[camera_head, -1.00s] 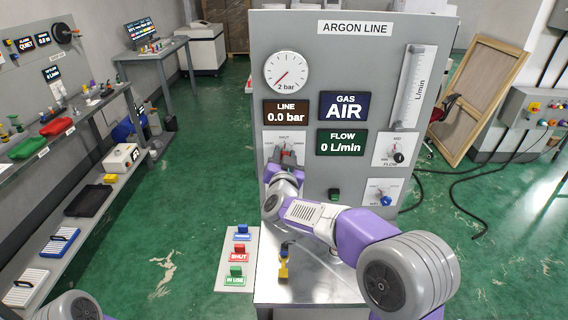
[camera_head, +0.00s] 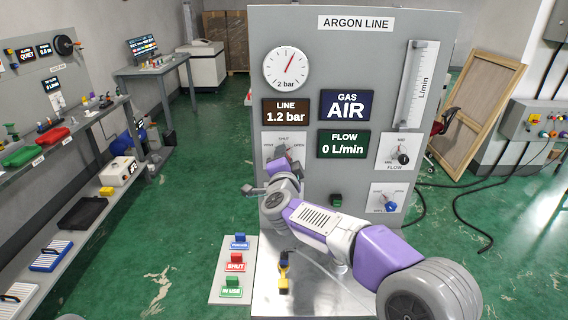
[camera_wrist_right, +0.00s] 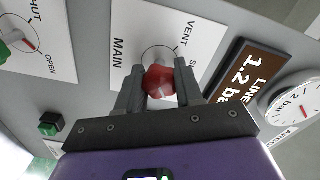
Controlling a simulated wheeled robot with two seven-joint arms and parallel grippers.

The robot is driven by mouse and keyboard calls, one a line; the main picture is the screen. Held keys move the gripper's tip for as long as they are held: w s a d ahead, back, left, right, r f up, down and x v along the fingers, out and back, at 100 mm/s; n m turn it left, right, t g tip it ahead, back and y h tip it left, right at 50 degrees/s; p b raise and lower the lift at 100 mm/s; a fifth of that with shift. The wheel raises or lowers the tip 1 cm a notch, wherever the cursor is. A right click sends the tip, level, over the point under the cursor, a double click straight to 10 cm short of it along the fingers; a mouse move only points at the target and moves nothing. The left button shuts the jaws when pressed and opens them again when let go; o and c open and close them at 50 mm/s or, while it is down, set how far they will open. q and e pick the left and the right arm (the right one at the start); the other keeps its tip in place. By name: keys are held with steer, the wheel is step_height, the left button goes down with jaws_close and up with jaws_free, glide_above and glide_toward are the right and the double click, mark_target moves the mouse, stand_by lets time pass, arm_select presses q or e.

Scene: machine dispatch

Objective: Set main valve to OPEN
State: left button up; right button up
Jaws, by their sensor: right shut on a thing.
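The main valve is a red knob (camera_wrist_right: 160,82) on a white plate (camera_wrist_right: 128,40) marked MAIN and VENT in the right wrist view. My right gripper (camera_wrist_right: 164,88) has its two fingers on either side of the knob and is shut on it. The line display (camera_head: 286,112) reads 1.2 bar, and the gauge (camera_head: 287,69) needle points up and right. My left gripper is not in view.
A flow knob (camera_head: 402,158) and a blue knob (camera_head: 390,207) sit on the panel's right. A green button (camera_head: 336,199) is below the displays. Tags stand on a grey board (camera_head: 217,290); a yellow-and-black item (camera_head: 283,272) lies on the metal shelf.

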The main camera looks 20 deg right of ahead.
steer(key=shift+m, duration=0.5)
steer(key=o, duration=1)
steer(key=shift+o, duration=0.2)
steer(key=v, duration=0.7)
steer(key=shift+s, duration=0.3)
